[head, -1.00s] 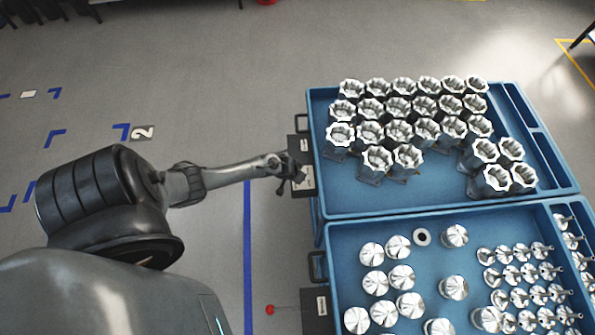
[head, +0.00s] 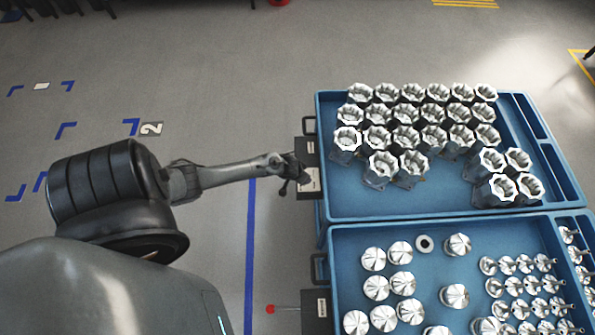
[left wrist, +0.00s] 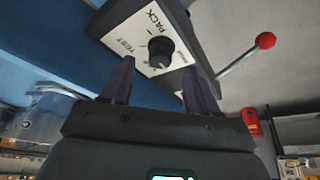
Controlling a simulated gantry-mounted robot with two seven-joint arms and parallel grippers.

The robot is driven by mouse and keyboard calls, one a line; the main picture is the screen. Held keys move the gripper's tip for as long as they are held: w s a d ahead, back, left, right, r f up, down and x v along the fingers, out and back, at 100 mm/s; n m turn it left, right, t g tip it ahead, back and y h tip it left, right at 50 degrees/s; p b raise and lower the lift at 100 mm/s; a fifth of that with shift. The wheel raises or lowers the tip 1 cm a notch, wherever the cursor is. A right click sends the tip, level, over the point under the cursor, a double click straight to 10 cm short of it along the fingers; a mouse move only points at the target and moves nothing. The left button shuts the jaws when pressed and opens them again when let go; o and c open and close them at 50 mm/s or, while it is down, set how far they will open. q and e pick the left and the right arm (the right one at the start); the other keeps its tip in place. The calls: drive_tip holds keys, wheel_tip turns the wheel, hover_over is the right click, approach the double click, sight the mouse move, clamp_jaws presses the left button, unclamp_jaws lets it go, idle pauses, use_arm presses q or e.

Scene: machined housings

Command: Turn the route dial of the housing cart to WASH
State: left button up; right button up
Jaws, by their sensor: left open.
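The housing cart (head: 440,205) is a blue tray cart at the upper right of the head view, loaded with several silver housings (head: 411,138). A box with a pale label plate (head: 311,180) is on its left side. In the left wrist view, the black route dial (left wrist: 160,51) sits on a pale plate with PACK and TEST readable. Another label near the right finger is too small to read, and the dial's setting is unclear. My left gripper (head: 293,173) is at the box. Its open fingers (left wrist: 160,66) point at the dial, one on each side; contact is unclear. My right gripper is out of view.
A second blue cart (head: 340,237) with cone-topped metal parts stands directly below the housing cart. A red ball lever (head: 271,309) sticks out on its left. A red-knobbed lever (left wrist: 265,41) shows right of the dial.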

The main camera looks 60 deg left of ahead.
use_arm(q)
drive_tip(key=p+v, duration=0.1)
drive_tip(key=v, duration=0.6)
drive_tip(key=shift+s+r, duration=0.15)
drive_tip(key=shift+r, duration=0.05)
